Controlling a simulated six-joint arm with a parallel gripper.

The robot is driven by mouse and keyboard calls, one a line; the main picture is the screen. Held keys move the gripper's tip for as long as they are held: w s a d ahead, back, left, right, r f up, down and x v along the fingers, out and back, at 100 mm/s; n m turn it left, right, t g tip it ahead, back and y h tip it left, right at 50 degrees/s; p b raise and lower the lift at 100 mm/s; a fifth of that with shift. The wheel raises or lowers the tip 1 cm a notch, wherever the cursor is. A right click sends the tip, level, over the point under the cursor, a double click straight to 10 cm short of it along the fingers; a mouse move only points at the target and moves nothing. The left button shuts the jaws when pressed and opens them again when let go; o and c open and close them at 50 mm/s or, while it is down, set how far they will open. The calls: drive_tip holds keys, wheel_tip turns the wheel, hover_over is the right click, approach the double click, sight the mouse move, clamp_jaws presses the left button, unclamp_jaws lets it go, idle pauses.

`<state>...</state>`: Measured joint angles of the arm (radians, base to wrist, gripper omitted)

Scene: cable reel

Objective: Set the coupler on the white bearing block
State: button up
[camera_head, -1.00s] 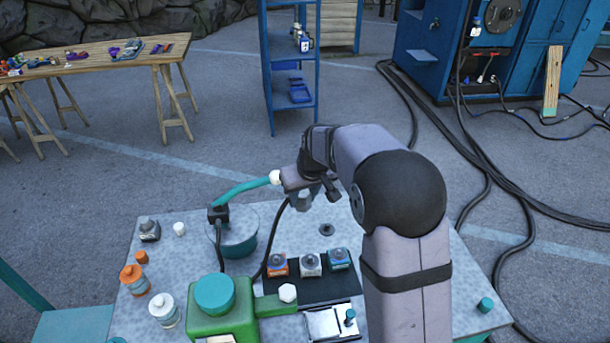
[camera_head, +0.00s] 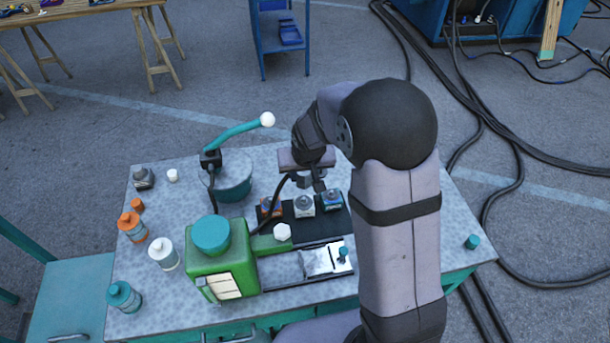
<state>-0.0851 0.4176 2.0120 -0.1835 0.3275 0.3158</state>
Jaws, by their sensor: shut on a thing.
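My gripper (camera_head: 310,183) hangs over the dark mat and is shut on a small dark coupler, mostly hidden by the jaws. A black cable (camera_head: 280,192) runs from the jaws down toward the green machine. The white bearing block (camera_head: 304,206) sits in the middle of the mat, just below my gripper. The orange block (camera_head: 268,208) is to its left, partly behind the cable, and the blue block (camera_head: 333,200) is to its right. The coupler appears above the white block; whether they touch I cannot tell.
A teal-topped green machine (camera_head: 222,262) stands at the front left of the table (camera_head: 190,320). A teal reel (camera_head: 232,178) with a raised crank handle (camera_head: 235,132) stands behind it. Bottles stand along the left edge. The table's right side is mostly clear.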

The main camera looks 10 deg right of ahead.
sight(305, 188)
drive_tip(key=shift+f, duration=0.1)
idle(0.3)
drive_tip(key=shift+f+b, duration=3.55)
drive_tip(key=shift+f, duration=0.55)
drive_tip(key=o, duration=1.2)
drive_tip(key=shift+r, duration=0.1)
drive_tip(key=shift+b+v, duration=0.8)
drive_tip(key=shift+v, duration=2.8)
drive_tip(key=s+d+f+g, duration=0.1)
drive_tip(key=s, duration=0.6)
drive_tip(key=s+d+f+g, duration=0.1)
drive_tip(key=s+f+g, duration=0.1)
drive_tip(key=s, duration=0.6)
drive_tip(key=s+f+g, duration=0.1)
drive_tip(key=s, duration=0.6)
drive_tip(key=shift+s+d+f+n+g, duration=0.25)
drive_tip(key=shift+d+f+n+g, duration=0.05)
drive_tip(key=shift+d+f+n, duration=0.1)
